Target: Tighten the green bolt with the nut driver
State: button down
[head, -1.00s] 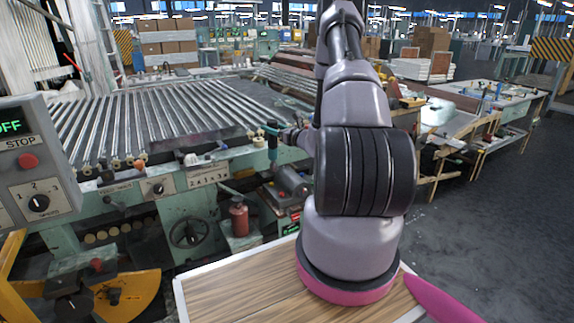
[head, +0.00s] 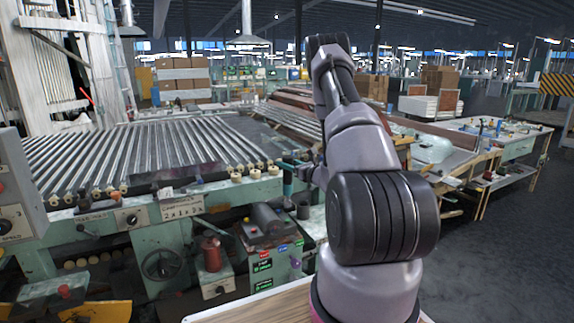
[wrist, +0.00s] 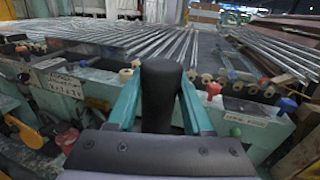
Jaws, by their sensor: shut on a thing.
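My gripper (wrist: 160,78) has two teal fingers shut on the dark handle of the nut driver (wrist: 161,102) in the wrist view. The handle stands up between the fingers and hides what is behind it. In the head view my gripper (head: 289,165) is small, beside the front right of the roller table, with the nut driver (head: 288,183) upright in it. A small green spot (wrist: 235,132), perhaps the green bolt, shows on the machine front right of the driver. The driver's tip and its contact with anything cannot be made out.
The roller table (head: 140,150) lies left of my gripper. A grey motor (head: 267,218) and a red bottle (head: 211,253) are below it. A red knob (wrist: 213,90) and a blue knob (wrist: 288,104) show on the machine front. Open floor (head: 500,240) lies right.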

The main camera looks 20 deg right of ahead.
aim_at(291, 184)
jog(key=shift+d, duration=0.1)
jog(key=shift+f, duration=4.1)
dwell(0.9)
